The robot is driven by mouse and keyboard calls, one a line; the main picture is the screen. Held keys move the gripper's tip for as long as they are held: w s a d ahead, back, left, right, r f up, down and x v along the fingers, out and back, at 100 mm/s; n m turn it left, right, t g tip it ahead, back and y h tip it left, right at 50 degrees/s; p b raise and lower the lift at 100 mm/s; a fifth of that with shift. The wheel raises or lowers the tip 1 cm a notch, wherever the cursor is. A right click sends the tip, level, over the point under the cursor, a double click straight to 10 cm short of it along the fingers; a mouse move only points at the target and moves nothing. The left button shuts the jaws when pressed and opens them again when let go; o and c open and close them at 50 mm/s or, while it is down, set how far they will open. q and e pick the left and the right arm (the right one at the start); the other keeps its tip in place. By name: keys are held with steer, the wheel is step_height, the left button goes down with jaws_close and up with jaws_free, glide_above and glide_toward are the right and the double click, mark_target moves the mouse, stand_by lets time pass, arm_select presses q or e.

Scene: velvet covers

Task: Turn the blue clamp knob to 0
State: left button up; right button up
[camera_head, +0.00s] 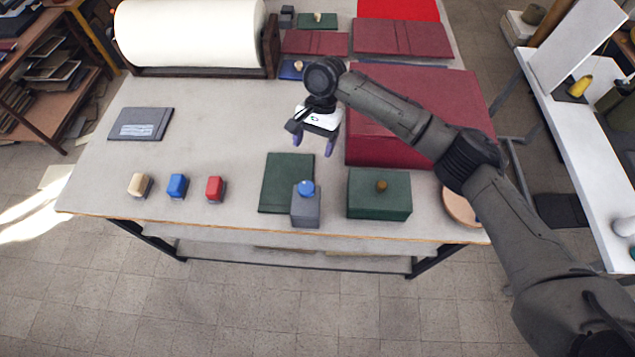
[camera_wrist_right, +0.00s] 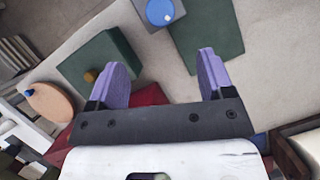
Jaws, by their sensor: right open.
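The blue clamp knob (camera_head: 306,188) sits on top of a grey block (camera_head: 305,210) near the table's front edge. In the right wrist view the knob (camera_wrist_right: 160,12) is at the top, with a small white mark on it. My right gripper (camera_head: 315,143) is open and empty, above the table and behind the knob in the head view. In the right wrist view its two purple fingers (camera_wrist_right: 165,78) stand wide apart, and the knob lies beyond the fingertips, apart from them. Any scale or number around the knob is too small to read. My left gripper does not show.
A green box with a brass knob (camera_head: 380,194) stands right of the grey block. A flat green cover (camera_head: 286,178) lies behind it. A large maroon box (camera_head: 425,110) stands behind right. Beige, blue and red-topped blocks (camera_head: 214,189) stand at left.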

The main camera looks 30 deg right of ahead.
mark_target(306, 187)
steer(key=x, duration=1.3)
steer(key=shift+s+f, duration=0.15)
steer(key=c, duration=0.9)
